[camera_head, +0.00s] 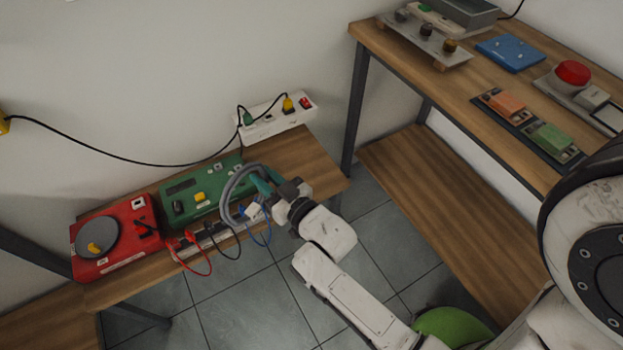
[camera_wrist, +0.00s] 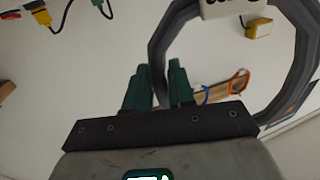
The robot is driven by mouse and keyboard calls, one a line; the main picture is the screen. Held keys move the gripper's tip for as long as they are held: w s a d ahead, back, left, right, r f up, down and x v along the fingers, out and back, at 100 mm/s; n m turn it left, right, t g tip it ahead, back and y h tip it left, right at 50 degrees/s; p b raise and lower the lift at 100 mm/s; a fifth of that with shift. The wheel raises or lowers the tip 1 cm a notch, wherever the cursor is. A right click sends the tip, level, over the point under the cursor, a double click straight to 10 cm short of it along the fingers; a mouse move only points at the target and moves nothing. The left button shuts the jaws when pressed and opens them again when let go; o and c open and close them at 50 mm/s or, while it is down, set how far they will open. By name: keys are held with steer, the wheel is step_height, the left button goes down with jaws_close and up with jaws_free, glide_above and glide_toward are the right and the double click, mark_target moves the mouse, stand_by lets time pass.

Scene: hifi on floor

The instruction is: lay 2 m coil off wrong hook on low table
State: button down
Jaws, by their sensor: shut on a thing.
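The coil (camera_head: 226,192) is a thick grey ring with a white tag (camera_head: 254,211). My gripper (camera_head: 262,183) has teal fingers and is shut on the coil's side, over the wooden table along the wall. In the wrist view the coil (camera_wrist: 303,30) loops to the right of my gripper (camera_wrist: 167,85), with the tag (camera_wrist: 235,8) at the top. Below it a rail (camera_head: 208,236) at the table's front edge carries red, black and blue leads. Whether the coil touches the rail is unclear. A bare part of the wooden table (camera_head: 312,168) shows at its right end.
A red device (camera_head: 112,243) and a green device (camera_head: 200,190) fill the table's left and middle. A white power strip (camera_head: 275,118) with plugs is behind. A higher bench (camera_head: 455,85) with boxes stands at right, above a low wooden surface (camera_head: 420,190) that looks bare.

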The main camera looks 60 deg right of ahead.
steer(key=s+d+f+m+g+h+b, duration=0.25)
steer(key=s+d+f+h+b, duration=0.2)
steer(key=d+b, duration=0.4)
steer(key=s+d+f+m+g+h+b, duration=0.1)
steer(key=s+d+f+m+h+b, duration=0.2)
steer(key=s+d+b, duration=0.5)
steer(key=shift+g, duration=0.25)
steer(key=shift+w+d+f+b, duration=1.15)
steer(key=shift+d+f+b, duration=0.1)
steer(key=shift+d+f, duration=0.8)
steer(key=shift+w+d+f+b, duration=1.1)
steer(key=shift+d+f+b, duration=0.15)
steer(key=shift+d+f, duration=0.8)
steer(key=shift+w+d+f+b, duration=1.2)
steer(key=shift+d+f, duration=0.7)
steer(key=shift+f, duration=0.3)
steer(key=shift+f, duration=0.1)
steer(key=shift+f, duration=0.15)
steer(key=c, duration=1)
jaws_free()
steer(key=shift+o, duration=0.2)
